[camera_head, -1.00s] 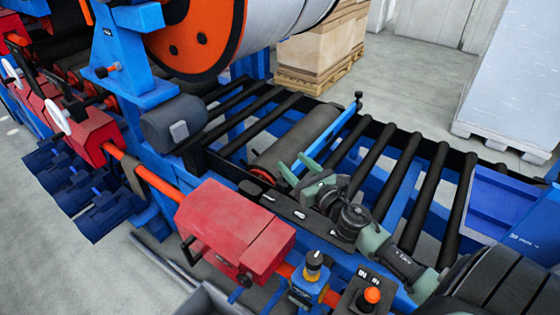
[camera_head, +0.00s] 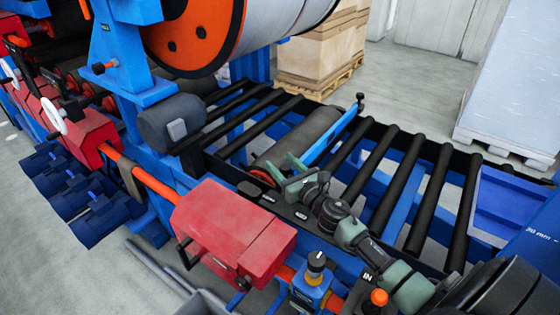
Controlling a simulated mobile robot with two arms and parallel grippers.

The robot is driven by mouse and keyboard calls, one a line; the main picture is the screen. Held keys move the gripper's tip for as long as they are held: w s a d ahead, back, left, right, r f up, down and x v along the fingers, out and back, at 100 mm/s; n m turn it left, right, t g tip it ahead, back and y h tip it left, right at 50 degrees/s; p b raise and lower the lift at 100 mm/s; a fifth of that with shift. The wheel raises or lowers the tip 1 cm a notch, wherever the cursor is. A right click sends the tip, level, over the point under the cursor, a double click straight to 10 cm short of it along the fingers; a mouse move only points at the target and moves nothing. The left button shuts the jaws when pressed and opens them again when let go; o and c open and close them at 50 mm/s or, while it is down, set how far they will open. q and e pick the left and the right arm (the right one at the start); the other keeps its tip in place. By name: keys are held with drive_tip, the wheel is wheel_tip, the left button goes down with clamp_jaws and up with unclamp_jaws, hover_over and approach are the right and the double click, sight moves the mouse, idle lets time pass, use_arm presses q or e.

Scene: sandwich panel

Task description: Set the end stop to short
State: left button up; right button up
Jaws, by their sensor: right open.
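The end stop appears to be the blue bar (camera_head: 335,133) lying across the roller conveyor, with a black knob at its far end. Its near end is hidden behind my right gripper. My right gripper (camera_head: 281,164), with green fingers, is open at the bar's near end, above the conveyor's front rail. I cannot tell whether a finger touches the bar. The black front rail (camera_head: 285,208) carries small white labels too small to read. My left gripper is out of view.
Black rollers (camera_head: 398,182) run to the right of the bar. A wide grey roller (camera_head: 300,138) lies to its left. A red box (camera_head: 232,232), a black-knobbed control (camera_head: 316,265) and an orange-knobbed control (camera_head: 379,298) stand in front. A grey motor (camera_head: 172,122) is at left.

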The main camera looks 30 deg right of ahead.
drive_tip(key=shift+w, duration=0.55)
drive_tip(key=shift+c, duration=0.3)
clamp_jaws()
idle(0.8)
